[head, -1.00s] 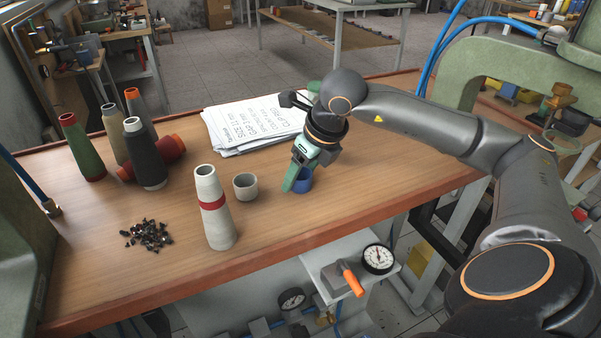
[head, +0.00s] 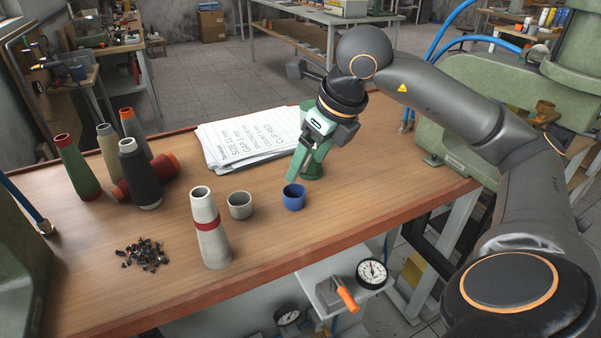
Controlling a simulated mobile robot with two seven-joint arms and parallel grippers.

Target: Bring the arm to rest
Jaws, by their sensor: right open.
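My right gripper (head: 304,176) is open and empty above the table, just behind and above a small blue cup (head: 294,198). It appears apart from the cup. My right arm reaches in from the right over the table. My left gripper does not show.
A grey cup (head: 240,206) and a white cone with a red band (head: 209,232) stand left of the blue cup. A green machine (head: 470,110) stands right.

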